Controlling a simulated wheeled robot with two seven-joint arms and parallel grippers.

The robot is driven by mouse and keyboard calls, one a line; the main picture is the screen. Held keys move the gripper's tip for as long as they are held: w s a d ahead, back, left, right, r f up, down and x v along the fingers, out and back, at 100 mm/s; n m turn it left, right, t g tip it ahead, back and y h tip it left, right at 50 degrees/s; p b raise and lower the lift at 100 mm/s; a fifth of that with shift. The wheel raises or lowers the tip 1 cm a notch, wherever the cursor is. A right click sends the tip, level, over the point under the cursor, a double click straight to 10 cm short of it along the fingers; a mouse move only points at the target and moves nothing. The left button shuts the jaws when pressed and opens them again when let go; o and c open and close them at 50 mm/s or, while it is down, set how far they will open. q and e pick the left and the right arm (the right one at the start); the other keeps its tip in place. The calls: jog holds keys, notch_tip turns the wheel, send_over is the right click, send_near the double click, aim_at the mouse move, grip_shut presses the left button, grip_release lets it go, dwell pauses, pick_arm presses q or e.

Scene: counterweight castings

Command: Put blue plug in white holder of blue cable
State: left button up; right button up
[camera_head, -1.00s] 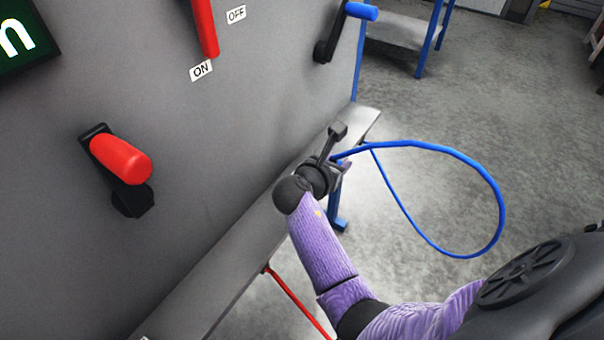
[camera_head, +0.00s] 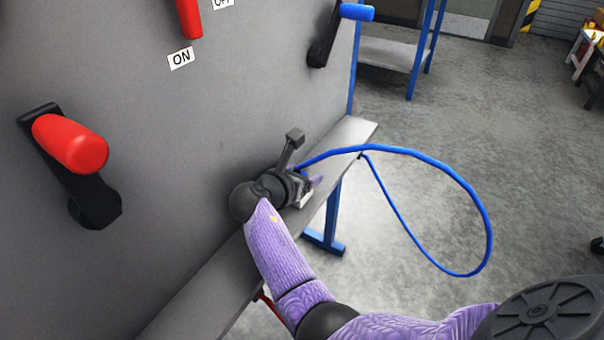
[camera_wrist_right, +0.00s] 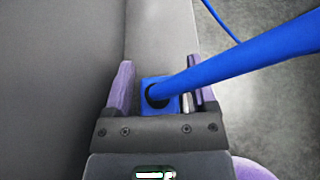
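The blue plug (camera_wrist_right: 173,101) sits between the two purple fingers of my right gripper (camera_wrist_right: 163,88) in the right wrist view, and its thick blue cable (camera_wrist_right: 240,66) runs up to the right. In the head view, my right gripper (camera_head: 308,182) is over the grey ledge (camera_head: 352,140), with the cable (camera_head: 440,167) leaving it. The plug itself is hidden there by the gripper. A small whitish part shows beside the fingers; I cannot tell what it is. No white holder can be clearly made out. My left gripper is out of view.
The grey panel rises on the left with a red-handled lever (camera_head: 72,144), a red lever (camera_head: 189,18) near an ON label (camera_head: 181,58), and a blue-handled lever (camera_head: 356,12). The cable loops over open floor. A red cable (camera_head: 270,307) hangs under the ledge.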

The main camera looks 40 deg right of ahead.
aim_at(301, 170)
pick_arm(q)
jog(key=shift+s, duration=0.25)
pick_arm(e)
jog(key=p+v, duration=0.2)
jog(key=r+p+v, duration=0.1)
jog(key=p+v, duration=0.2)
jog(key=shift+r, duration=0.15)
jog(key=p+v, duration=0.1)
jog(key=v, duration=0.1)
jog(key=p+v, duration=0.2)
jog(key=v, duration=0.1)
jog(key=shift+s+a, duration=0.2)
jog(key=shift+a, duration=0.2)
jog(key=shift+s+a, duration=0.25)
jog(key=shift+a, duration=0.2)
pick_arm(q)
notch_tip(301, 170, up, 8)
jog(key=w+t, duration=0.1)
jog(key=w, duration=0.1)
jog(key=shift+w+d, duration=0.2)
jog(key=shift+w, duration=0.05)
pick_arm(e)
jog(key=shift+f, duration=0.25)
